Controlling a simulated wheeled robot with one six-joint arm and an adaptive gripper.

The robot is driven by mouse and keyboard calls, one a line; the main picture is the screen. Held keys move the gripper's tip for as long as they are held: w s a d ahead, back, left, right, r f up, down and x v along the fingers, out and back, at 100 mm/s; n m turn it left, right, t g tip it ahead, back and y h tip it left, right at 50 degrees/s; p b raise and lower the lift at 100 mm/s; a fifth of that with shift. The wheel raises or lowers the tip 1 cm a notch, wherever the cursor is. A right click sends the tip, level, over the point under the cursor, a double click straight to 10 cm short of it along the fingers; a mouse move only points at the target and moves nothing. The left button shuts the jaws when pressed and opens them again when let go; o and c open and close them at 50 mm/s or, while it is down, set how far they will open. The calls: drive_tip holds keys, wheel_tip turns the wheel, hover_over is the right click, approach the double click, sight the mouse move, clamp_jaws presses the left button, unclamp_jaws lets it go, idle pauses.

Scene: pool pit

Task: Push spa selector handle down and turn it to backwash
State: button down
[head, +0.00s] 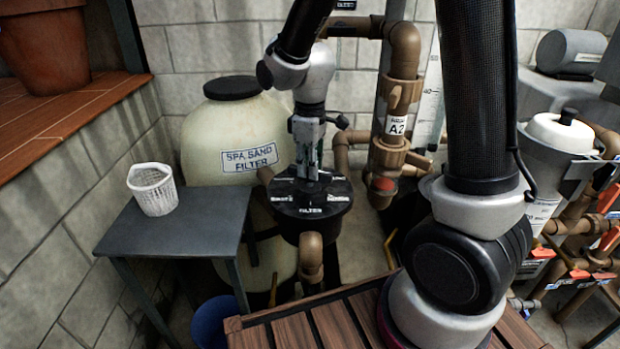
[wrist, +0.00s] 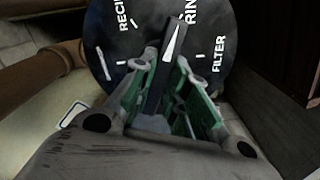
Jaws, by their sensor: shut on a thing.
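The spa selector valve has a round black top with white labels (head: 326,205), below my gripper in the head view. In the wrist view its dial (wrist: 122,45) shows part-labels "RECI", "RIN" and "FILTER"; no backwash label is readable. The dark bar handle (wrist: 175,45) bears a white arrow pointing up toward the "RIN" label. My gripper (head: 310,172) points down over the valve's middle. Its green-sided fingers (wrist: 168,85) are shut around the handle, one on each side. Whether the handle is pressed down cannot be told.
The cream spa sand filter tank (head: 205,140) stands behind left of the valve. A grey table (head: 205,225) with a white basket (head: 153,190) is at left. Brown pipes (head: 389,110) rise at right. A wooden slatted surface (head: 300,335) lies in front, a blue bucket (head: 212,325) beside it.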

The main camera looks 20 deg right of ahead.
drive_tip(key=n, duration=0.5)
drive_tip(key=shift+n, duration=0.4)
drive_tip(key=n, duration=0.4)
drive_tip(key=shift+n, duration=0.3)
drive_tip(key=c, duration=1.3)
unclamp_jaws()
wheel_tip(320, 180, up, 7)
